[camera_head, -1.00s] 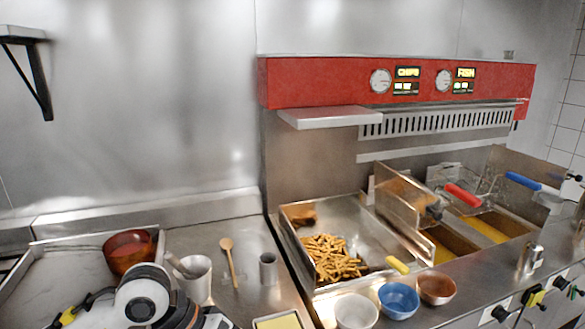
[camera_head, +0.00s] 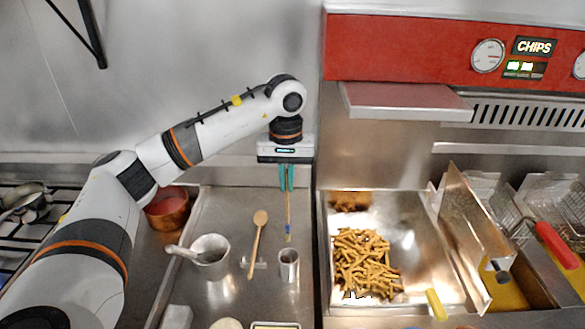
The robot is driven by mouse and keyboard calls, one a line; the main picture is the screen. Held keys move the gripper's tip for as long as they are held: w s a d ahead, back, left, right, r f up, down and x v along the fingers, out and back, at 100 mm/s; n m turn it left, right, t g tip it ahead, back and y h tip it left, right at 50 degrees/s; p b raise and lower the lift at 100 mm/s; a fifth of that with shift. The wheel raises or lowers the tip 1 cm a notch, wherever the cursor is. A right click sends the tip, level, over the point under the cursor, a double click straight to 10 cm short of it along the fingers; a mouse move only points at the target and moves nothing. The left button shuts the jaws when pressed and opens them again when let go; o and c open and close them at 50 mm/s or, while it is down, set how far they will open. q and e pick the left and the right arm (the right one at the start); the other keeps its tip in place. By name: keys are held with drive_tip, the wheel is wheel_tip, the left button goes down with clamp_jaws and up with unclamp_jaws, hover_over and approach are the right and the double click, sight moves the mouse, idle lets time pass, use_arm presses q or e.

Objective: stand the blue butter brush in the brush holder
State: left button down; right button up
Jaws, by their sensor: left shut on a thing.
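My left gripper (camera_head: 286,178) points down with its green fingers closed on the upper handle of the butter brush (camera_head: 287,210). The brush hangs upright, with a thin wooden handle and a blue part near its lower end. The brush holder, a small metal cup (camera_head: 289,268), stands on the steel counter. In the picture the brush's lower end is just above the cup's rim, apart from it. How far behind the cup it hangs is hard to tell. My right gripper is not in view.
A copper pot (camera_head: 167,211) is behind my arm. The chip tray (camera_head: 405,237) is to the right.

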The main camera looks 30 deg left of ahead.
sight(288, 222)
use_arm(q)
drive_tip(key=shift+d+f, duration=0.15)
drive_tip(key=shift+f, duration=0.2)
drive_tip(key=shift+s+f+b, duration=0.15)
drive_tip(key=shift+f+b, duration=0.35)
drive_tip(key=shift+b, duration=0.05)
drive_tip(key=shift+f+b, duration=1.05)
drive_tip(key=shift+f, duration=0.7)
wheel_tip(288, 222, down, 5)
drive_tip(key=b, duration=0.4)
drive_tip(key=shift+f, duration=0.15)
drive_tip(key=shift+f+b, duration=0.95)
drive_tip(key=shift+f, duration=0.15)
drive_tip(key=c, duration=1.5)
unclamp_jaws()
